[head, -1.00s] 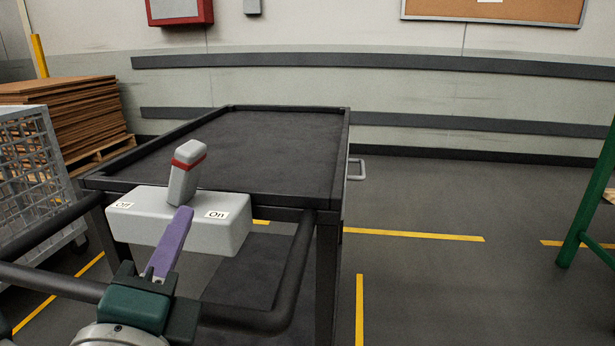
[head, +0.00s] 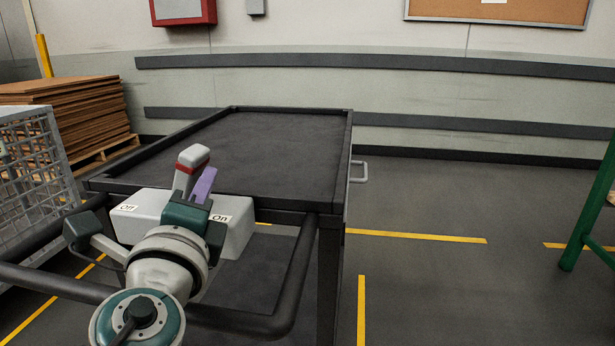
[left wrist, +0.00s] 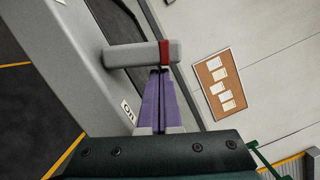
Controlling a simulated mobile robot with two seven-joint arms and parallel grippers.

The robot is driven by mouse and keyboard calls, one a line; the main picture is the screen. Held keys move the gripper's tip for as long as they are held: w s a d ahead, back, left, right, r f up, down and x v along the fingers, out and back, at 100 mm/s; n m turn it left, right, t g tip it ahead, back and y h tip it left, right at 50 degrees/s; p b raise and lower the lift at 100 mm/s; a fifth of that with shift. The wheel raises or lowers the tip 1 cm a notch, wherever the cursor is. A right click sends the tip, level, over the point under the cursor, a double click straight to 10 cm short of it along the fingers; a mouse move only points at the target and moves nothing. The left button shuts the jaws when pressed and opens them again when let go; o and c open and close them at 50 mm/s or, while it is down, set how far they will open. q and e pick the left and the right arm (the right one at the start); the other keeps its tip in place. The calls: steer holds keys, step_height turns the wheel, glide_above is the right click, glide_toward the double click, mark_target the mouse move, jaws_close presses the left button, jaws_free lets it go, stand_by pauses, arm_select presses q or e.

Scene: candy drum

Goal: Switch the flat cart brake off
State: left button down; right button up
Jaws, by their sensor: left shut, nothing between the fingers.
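The brake lever (head: 187,170) is light grey with a red band near its top. It rises from a pale grey brake box (head: 236,236) at the near end of the flat cart (head: 270,150). The box has an Off label on its left and an On label (head: 221,218) on its right. My left gripper (head: 206,176) is shut and empty, its purple fingers close to the lever's right side. In the left wrist view the fingertips (left wrist: 159,72) meet the lever's outline by the red band; I cannot tell if they touch. The gripper hides the lever's base. My right gripper is out of view.
The cart's dark push handle (head: 290,290) curves around the near side, close to my left arm. A wire cage (head: 35,170) and stacked boards (head: 75,115) stand at left. A green frame (head: 590,210) stands at right. Floor right of the cart is clear.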

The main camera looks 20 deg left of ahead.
mark_target(179, 165)
arm_select(q)
steer(key=shift+r, duration=0.1)
stand_by(0.3)
steer(key=shift+a+r+n, duration=0.1)
steer(key=shift+a+n, duration=0.1)
steer(key=shift+n, duration=0.2)
steer(key=shift+s+a+r+n+p, duration=0.1)
steer(key=shift+a+r+n+p, duration=0.1)
steer(key=shift+n+p, duration=0.2)
steer(key=shift+a+r+n, duration=0.2)
steer(key=shift+n, duration=0.2)
steer(key=a+n+p, duration=0.1)
steer(key=a+r+n+g+p, duration=0.1)
steer(key=shift+s+r+n, duration=0.1)
steer(key=shift+s+n, duration=0.2)
steer(key=shift+n, duration=0.1)
steer(key=n, duration=0.1)
steer(key=a, duration=0.1)
steer(key=a+n+p, duration=0.1)
steer(key=shift+s+r+n+g+h, duration=0.15)
steer(key=shift+s+n+g+h, duration=0.15)
steer(key=shift+h, duration=0.1)
steer(key=shift+a, duration=0.45)
steer(key=shift+s, duration=0.1)
